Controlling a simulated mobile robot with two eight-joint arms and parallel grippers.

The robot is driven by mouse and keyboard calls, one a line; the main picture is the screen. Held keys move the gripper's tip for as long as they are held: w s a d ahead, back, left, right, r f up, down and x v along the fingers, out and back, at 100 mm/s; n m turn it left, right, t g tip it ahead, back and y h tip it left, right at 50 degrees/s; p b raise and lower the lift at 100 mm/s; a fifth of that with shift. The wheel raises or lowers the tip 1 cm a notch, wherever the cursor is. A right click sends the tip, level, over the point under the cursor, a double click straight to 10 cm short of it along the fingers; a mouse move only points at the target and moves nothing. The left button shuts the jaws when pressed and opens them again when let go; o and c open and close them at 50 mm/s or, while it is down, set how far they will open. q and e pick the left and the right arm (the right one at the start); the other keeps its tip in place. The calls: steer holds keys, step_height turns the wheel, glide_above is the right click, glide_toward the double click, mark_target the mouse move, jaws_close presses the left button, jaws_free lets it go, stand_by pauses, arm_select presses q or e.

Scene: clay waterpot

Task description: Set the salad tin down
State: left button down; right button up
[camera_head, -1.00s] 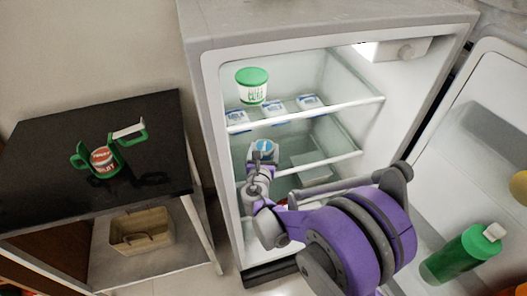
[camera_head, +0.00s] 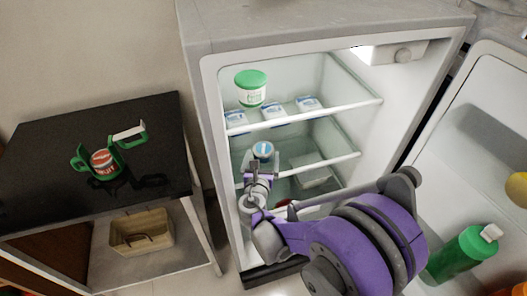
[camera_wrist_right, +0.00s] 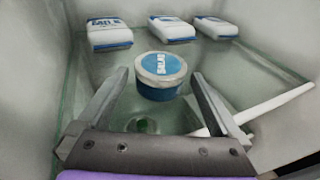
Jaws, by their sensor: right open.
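The salad tin, a round tub with a white and blue lid and blue side, stands upright on a glass shelf inside the fridge; it shows in the head view (camera_head: 262,150) and in the wrist view (camera_wrist_right: 162,72). My right gripper (camera_head: 259,168) is open, just in front of the tin. In the wrist view its fingers (camera_wrist_right: 161,84) point toward the tin, one to each side, with gaps between them and the tin. The tin's lower front is partly hidden by the gripper in the head view. My left gripper is not in view.
White and blue milk packs (camera_head: 273,112) and a green-lidded tub (camera_head: 251,88) stand on the upper shelf (camera_head: 330,115). The open fridge door, at right, holds a green bottle (camera_head: 462,252). A black table (camera_head: 45,165) at left carries a red-labelled tin (camera_head: 104,163) among green parts.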

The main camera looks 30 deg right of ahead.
mark_target(265, 158)
steer(key=v, duration=0.4)
steer(key=shift+s, duration=0.15)
steer(key=shift+s+d+m, duration=0.15)
steer(key=shift+s+m, duration=0.2)
steer(key=shift+m, duration=0.25)
steer(key=s+a+f+m+g+y, duration=0.2)
steer(key=s+a+m+g+y, duration=0.2)
steer(key=s+m, duration=0.8)
steer(key=s+a+f+m+g+y, duration=0.2)
steer(key=s+a+m+g+y, duration=0.2)
steer(key=s+a+m, duration=0.3)
steer(key=s+m+y, duration=0.1)
steer(key=s+m, duration=0.4)
steer(key=m, duration=0.3)
